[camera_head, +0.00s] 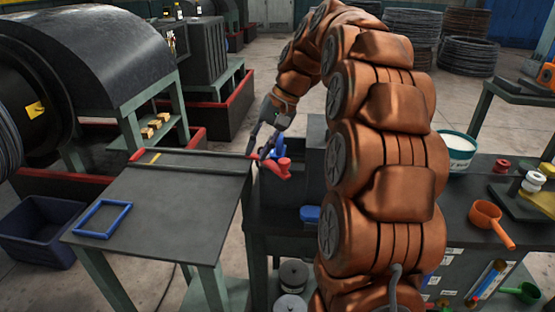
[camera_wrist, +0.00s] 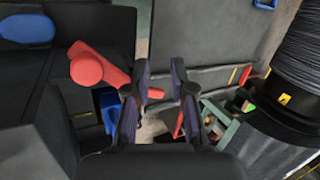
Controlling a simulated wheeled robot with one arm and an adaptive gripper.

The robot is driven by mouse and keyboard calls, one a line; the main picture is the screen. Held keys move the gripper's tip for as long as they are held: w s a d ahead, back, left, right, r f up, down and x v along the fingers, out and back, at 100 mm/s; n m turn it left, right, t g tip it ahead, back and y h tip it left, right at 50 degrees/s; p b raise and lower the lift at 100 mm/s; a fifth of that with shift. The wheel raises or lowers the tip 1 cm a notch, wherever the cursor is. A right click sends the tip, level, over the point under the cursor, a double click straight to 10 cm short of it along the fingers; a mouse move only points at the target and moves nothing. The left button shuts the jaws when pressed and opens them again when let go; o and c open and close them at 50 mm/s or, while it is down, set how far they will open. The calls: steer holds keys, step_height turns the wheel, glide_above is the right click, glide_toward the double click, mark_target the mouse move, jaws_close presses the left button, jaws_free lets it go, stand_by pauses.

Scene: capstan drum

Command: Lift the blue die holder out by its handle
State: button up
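A blue part (camera_head: 277,148), which may be the die holder, shows beside my gripper (camera_head: 258,146), just behind a red lever-like piece (camera_head: 281,167). In the wrist view, a blue part (camera_wrist: 109,106) lies beneath the red piece (camera_wrist: 86,70), left of my gripper (camera_wrist: 160,88), and is partly hidden by a finger. My gripper's dark fingers are spread apart. A red bar end shows in the gap between them; I cannot tell whether it lies between or beneath them. The handle is not clear to see.
A blue rectangular frame (camera_head: 103,220) lies on the grey table (camera_head: 160,240), whose top is otherwise mostly clear. A blue rounded piece (camera_head: 310,214) sits on the dark bench near my arm. A large black drum (camera_head: 30,105) stands at the left.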

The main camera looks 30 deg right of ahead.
steer(key=m+t, duration=0.2)
glide_toward(281, 137)
step_height(281, 137, down, 3)
steer(key=w, duration=0.1)
steer(key=shift+w+a+f+p, duration=0.2)
steer(key=shift+w+a+f, duration=0.1)
steer(key=shift+a+f, duration=0.2)
steer(key=shift+w+a+f+p, duration=0.15)
steer(key=shift+w+a+f, duration=0.25)
steer(key=shift+f, duration=0.15)
steer(key=shift+a+p+x, duration=0.2)
steer(key=shift+p+x, duration=0.45)
steer(key=shift+x, duration=1.85)
steer(key=shift+s, duration=0.15)
steer(key=shift+c, duration=0.3)
jaws_close()
